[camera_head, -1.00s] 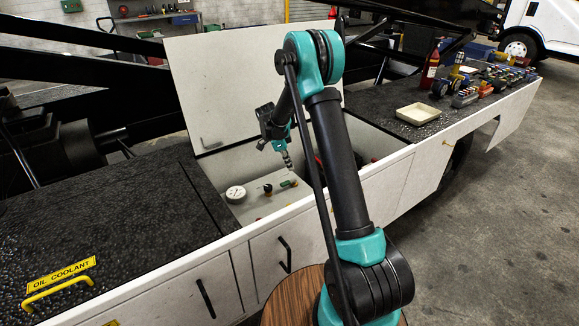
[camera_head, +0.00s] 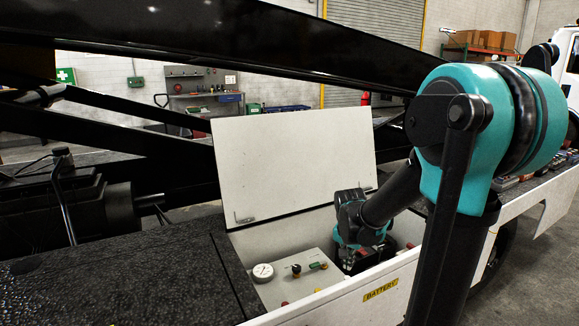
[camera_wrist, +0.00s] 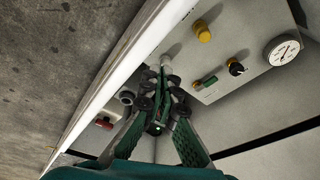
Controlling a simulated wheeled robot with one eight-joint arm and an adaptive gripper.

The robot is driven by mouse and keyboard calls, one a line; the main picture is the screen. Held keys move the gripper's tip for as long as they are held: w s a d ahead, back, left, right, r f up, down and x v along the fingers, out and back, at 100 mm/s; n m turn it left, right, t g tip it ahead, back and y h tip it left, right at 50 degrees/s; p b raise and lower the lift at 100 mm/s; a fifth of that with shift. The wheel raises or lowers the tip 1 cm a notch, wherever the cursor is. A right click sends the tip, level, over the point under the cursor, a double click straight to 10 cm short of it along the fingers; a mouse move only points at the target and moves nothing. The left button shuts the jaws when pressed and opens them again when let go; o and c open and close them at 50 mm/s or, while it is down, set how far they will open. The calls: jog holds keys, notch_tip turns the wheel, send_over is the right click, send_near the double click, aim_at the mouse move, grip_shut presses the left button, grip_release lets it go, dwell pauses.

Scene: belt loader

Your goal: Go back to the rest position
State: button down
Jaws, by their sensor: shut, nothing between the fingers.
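My gripper (camera_wrist: 163,78) is shut and empty in the wrist view. Its green fingers come together inside the open white compartment, beside the grey control panel (camera_wrist: 262,85). The tips are close to the panel's edge, and I cannot tell whether they touch anything. In the head view my arm reaches over the compartment's front wall, with the wrist down at its right part. The fingertips are hidden there. The panel (camera_head: 289,281) lies left of my wrist, with a round white gauge (camera_head: 263,272) and a green switch (camera_head: 318,265).
The white lid (camera_head: 295,160) stands open behind my wrist. A black beam (camera_head: 250,48) crosses above. The front wall bears a yellow BATTERY label (camera_head: 381,290). In the wrist view a yellow knob (camera_wrist: 203,32) and a red part (camera_wrist: 104,123) show near my gripper.

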jog(key=s+f+n+t+y, duration=0.1)
jog(key=s+n, duration=0.6)
jog(key=s, duration=0.8)
jog(key=shift+d+f+t, duration=0.25)
jog(key=shift+f+t, duration=0.15)
jog(key=shift+f, duration=0.45)
